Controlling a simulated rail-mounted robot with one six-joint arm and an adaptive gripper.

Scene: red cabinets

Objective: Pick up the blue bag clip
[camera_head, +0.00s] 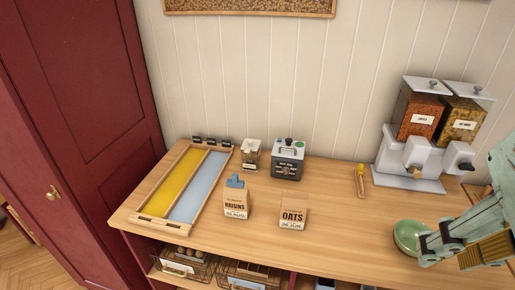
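The blue bag clip (236,181) sits at the top edge of the upright brown paper raisins bag (236,204), on the wooden counter left of centre. My gripper (425,250) is at the right side, above the counter's front right part and far to the right of the clip. Its two dark fingertips look apart, with nothing seen between them. It is close to the green bowl (403,238) in the picture; whether they touch I cannot tell.
A brown oats bag (292,218) stands right of the raisins. A wooden tray (158,177) with yellow and blue panels lies left. A jar (251,154), a grey appliance (288,160), a yellow-topped item (361,180) and dispensers (415,150) stand behind. Counter (335,215) between oats and bowl is clear.

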